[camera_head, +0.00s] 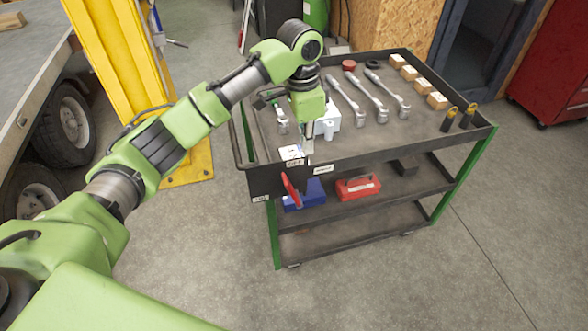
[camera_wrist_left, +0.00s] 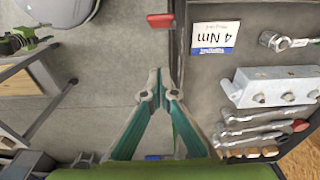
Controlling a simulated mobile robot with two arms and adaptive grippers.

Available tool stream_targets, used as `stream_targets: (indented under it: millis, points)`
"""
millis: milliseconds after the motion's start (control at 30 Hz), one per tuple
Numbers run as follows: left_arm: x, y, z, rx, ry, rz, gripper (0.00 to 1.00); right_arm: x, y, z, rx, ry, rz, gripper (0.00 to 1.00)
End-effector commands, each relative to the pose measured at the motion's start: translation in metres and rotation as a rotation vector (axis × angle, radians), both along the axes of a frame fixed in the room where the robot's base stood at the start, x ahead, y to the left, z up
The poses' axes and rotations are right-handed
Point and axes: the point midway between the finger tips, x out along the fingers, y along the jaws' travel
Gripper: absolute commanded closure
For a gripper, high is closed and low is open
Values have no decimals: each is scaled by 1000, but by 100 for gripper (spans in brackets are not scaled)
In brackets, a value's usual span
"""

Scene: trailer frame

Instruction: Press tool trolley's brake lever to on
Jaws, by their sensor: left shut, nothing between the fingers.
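The tool trolley (camera_head: 330,158) is dark with green legs and stands right of centre in the head view. Its red brake lever (camera_head: 290,190) sticks out of the near face, tilted, below small white labels that are hard to read. What looks like the lever's red end (camera_wrist_left: 160,20) shows at the top of the left wrist view, beside the tray edge. My left gripper (camera_head: 309,143) points down at the trolley's near edge, above and right of the lever. In the left wrist view its fingertips (camera_wrist_left: 164,88) are together, empty, and apart from the lever. My right gripper is out of view.
Several wrenches (camera_head: 356,98), a grey metal block (camera_head: 328,121) and wooden blocks (camera_head: 421,84) lie on the top tray. Blue (camera_head: 304,193) and red (camera_head: 357,187) boxes sit on the shelf below. A yellow post (camera_head: 125,70) stands left. The floor in front is clear.

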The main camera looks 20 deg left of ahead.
Motion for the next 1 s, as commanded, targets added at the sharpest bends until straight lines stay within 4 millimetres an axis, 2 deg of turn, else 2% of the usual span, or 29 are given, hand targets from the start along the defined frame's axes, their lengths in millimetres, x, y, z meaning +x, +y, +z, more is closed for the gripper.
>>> stream_targets:
  millis: [33,167,567,767,1000]
  points:
    - [1,2,7,7,-1,-4,100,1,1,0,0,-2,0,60]
    - [0,5,13,15,5,-12,100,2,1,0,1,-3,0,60]
    - [0,4,10,15,5,-12,100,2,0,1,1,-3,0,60]
    - [0,3,-16,16,9,-12,100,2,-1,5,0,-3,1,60]
    - [2,0,-68,16,9,-10,100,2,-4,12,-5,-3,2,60]
